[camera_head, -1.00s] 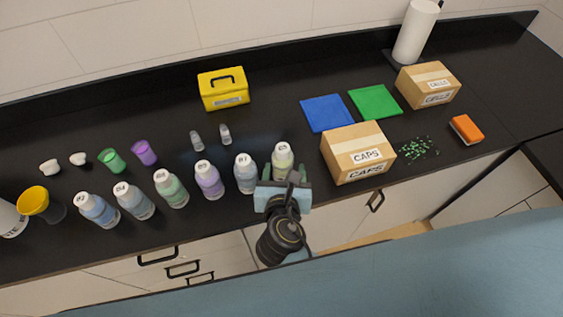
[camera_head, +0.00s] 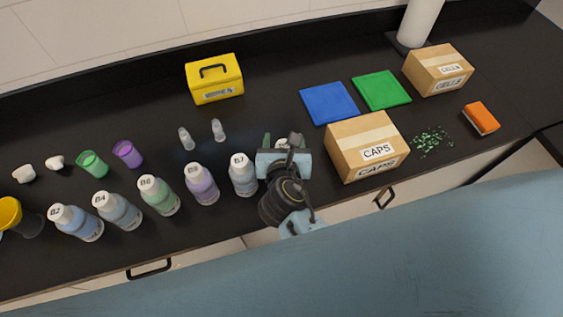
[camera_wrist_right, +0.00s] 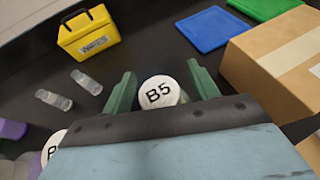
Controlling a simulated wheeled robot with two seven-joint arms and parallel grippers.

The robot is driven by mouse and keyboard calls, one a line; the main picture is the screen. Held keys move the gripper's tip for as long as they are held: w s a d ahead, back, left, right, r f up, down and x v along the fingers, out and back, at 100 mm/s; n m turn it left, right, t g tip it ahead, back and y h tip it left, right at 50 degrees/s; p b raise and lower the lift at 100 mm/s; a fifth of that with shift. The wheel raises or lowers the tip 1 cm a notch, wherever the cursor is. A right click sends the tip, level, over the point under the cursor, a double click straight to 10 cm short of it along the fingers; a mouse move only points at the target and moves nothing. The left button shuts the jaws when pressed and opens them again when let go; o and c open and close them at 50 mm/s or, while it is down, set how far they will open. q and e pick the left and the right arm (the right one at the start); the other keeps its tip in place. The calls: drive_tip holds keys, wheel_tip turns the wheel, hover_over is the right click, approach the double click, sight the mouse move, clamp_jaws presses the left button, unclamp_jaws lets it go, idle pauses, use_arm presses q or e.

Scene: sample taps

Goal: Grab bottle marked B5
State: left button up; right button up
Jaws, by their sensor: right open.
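The bottle marked B5 (camera_wrist_right: 159,93) shows its white cap between the two green fingers of my open right gripper (camera_wrist_right: 162,88) in the right wrist view. The fingers stand on either side of the cap, with a small gap visible. In the head view my right gripper (camera_head: 284,146) covers nearly all of that bottle, at the right end of the bottle row. The bottle's body is hidden below the gripper. My left gripper is not in view.
Bottle B7 (camera_head: 242,175) stands close to the left of my right gripper, with several more bottles further left. The CAPS box (camera_head: 366,132) stands close to the right. Two small clear vials (camera_head: 186,139) and a yellow box (camera_head: 214,80) are behind.

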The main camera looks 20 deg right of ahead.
drive_tip(key=shift+s+r, duration=0.1)
drive_tip(key=shift+s, duration=0.05)
clamp_jaws()
idle(0.4)
